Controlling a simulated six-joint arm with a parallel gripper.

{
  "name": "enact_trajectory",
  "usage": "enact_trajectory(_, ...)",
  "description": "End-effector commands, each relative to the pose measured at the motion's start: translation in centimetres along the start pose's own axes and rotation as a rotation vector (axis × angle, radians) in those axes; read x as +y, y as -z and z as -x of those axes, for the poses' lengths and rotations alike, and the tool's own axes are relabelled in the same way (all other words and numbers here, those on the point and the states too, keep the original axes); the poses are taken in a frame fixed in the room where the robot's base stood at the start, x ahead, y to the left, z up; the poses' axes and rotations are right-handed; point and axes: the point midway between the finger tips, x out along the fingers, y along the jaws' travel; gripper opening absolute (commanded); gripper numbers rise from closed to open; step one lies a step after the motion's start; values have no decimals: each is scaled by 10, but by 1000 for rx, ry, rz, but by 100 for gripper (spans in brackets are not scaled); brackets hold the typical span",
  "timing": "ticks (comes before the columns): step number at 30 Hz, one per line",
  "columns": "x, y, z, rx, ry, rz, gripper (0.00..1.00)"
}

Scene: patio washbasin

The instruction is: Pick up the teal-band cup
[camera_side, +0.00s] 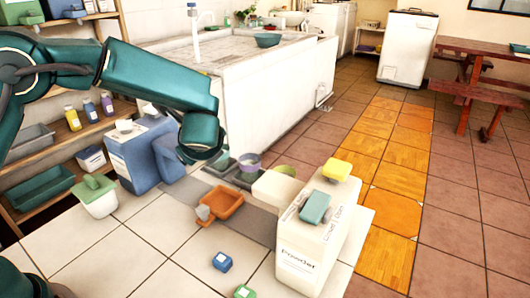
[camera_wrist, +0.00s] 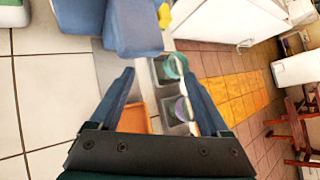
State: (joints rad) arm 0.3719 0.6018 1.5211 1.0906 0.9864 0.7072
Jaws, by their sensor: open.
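The teal-band cup (camera_wrist: 172,67) shows in the wrist view, standing in a grey tray just ahead of my right fingertip. I cannot make it out in the side view, where my wrist hangs over that area. My gripper (camera_wrist: 157,75) is open with nothing between its fingers. A purple-band cup (camera_wrist: 182,108) stands in a second grey compartment beside the right finger; in the side view it is the purple-rimmed cup (camera_side: 249,161). The teal-band cup appears apart from the fingers.
A blue container (camera_side: 140,158) stands close by and fills the top of the wrist view (camera_wrist: 133,25). An orange tray (camera_side: 219,207) lies in front. A white powder box (camera_side: 315,250) with a teal sponge stands right, beside a yellow-green cup (camera_side: 284,171). The white basin wall (camera_side: 265,110) rises behind.

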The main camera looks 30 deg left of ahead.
Motion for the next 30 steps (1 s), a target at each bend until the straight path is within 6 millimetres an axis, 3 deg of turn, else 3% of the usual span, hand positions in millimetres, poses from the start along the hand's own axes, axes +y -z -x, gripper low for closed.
enact_trajectory(4,-14,22,-23,-78,65,-239,80)
enact_trajectory(12,-21,35,-51,-224,131,-567,80)
enact_trajectory(17,-23,36,-58,-248,141,-617,80)
enact_trajectory(30,-32,27,-102,-248,143,-614,80)
